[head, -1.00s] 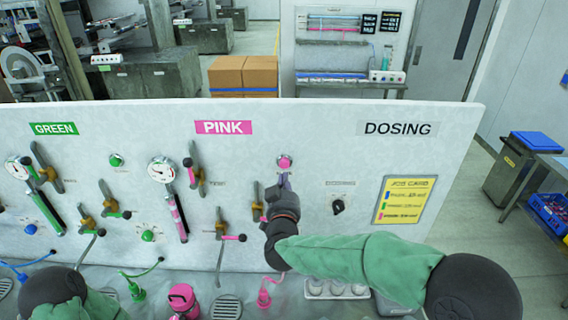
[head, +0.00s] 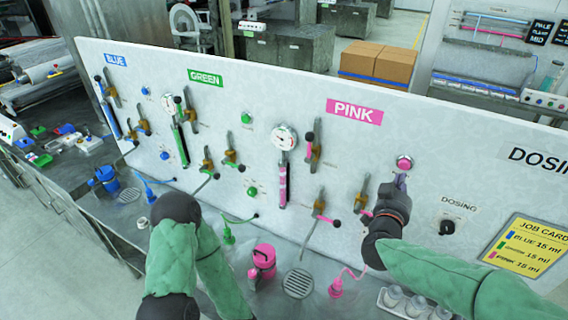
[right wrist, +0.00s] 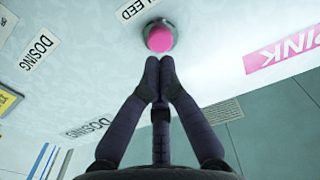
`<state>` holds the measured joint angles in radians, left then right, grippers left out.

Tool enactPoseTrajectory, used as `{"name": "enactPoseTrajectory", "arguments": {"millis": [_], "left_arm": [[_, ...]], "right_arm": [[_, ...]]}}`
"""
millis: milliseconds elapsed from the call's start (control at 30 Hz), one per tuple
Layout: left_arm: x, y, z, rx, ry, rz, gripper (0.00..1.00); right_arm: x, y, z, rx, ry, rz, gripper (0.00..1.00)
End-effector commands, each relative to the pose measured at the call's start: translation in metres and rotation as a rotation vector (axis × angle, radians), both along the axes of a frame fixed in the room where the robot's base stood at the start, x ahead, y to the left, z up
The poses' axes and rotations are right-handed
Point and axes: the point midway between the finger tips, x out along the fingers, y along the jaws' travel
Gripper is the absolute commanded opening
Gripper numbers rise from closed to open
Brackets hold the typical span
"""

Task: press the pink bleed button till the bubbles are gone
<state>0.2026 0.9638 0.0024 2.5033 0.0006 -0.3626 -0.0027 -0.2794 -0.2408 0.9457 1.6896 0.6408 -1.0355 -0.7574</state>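The pink bleed button (head: 404,162) sits in a metal collar on the white panel, right of the PINK label. My right gripper (head: 401,181) is shut and empty, its fingertips just below the button. In the right wrist view the closed fingertips (right wrist: 160,68) are close to the pink button (right wrist: 159,36); I cannot tell if they touch. The pink sight tube (head: 283,186) hangs under a round gauge (head: 284,138) and shows pink with paler patches; bubbles are too small to make out. My left arm is bent at the lower left, its gripper out of view.
Levered pink valves (head: 361,191) stand close left of my right gripper. A black dosing knob (head: 447,227) and a yellow job card (head: 525,245) are to its right. A pink pot (head: 262,262) and a tray of small cups (head: 420,305) stand on the bench below.

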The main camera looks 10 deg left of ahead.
Motion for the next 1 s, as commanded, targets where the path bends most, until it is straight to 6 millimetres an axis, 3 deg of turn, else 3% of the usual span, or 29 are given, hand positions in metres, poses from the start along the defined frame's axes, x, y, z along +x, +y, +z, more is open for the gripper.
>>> {"name": "enactPoseTrajectory", "arguments": {"millis": [1000], "left_arm": [[0.0,0.0,-0.005,0.0,0.0,0.0,0.4]], "right_arm": [[0.025,-0.007,0.0,0.0,0.0,0.0,0.0]]}}
